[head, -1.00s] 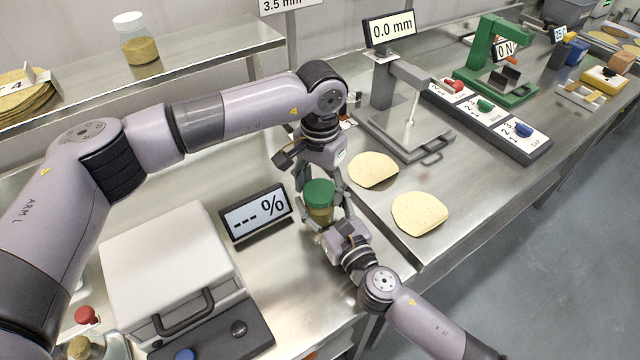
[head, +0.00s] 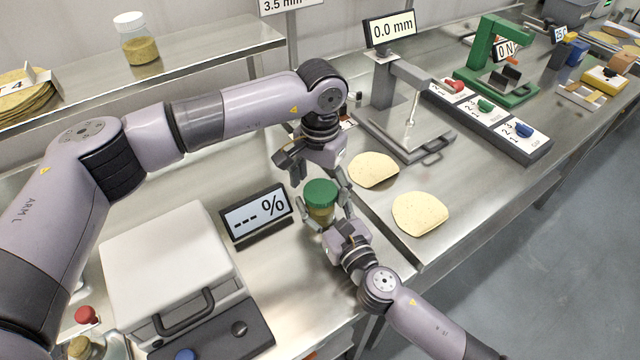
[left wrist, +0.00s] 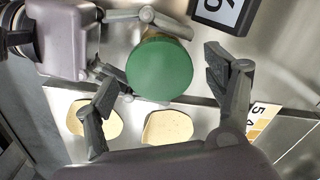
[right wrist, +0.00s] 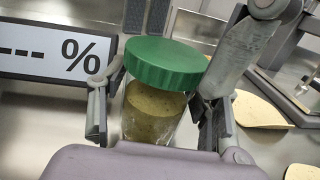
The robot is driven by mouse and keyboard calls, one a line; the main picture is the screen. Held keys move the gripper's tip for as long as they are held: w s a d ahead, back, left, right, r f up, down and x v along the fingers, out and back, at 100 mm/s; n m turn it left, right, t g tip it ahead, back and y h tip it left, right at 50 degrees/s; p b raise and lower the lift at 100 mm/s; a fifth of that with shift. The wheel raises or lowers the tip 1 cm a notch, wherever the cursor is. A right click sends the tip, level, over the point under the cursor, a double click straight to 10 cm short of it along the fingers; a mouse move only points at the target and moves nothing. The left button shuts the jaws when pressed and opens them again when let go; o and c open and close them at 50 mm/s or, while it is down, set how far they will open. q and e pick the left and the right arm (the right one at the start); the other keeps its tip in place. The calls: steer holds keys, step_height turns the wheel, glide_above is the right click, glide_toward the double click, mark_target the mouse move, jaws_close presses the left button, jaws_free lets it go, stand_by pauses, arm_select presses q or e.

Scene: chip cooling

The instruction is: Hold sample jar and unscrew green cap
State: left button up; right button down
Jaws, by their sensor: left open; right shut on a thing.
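The sample jar (right wrist: 150,118) is clear with yellowish-brown powder in it. Its green cap (right wrist: 165,62) is on top; the cap also shows in the head view (head: 320,192) and in the left wrist view (left wrist: 159,68). My right gripper (head: 325,212) is shut around the jar's body below the cap, holding it roughly upright. My left gripper (left wrist: 165,88) is open, its fingers spread to either side of the cap and apart from it. In the head view the left gripper is just above and behind the cap. The jar's base is hidden.
A "--- %" display (head: 256,214) stands close left of the jar. A white lidded instrument (head: 170,262) is further left. Two flat round chips (head: 420,213) lie to the right, near a 0.0 mm gauge (head: 390,30). Another jar (head: 136,40) stands on the shelf.

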arm_select(q)
step_height(320, 180, up, 4)
steer(key=shift+r, duration=0.15)
arm_select(e)
steer(key=shift+c, duration=2.3)
jaws_free()
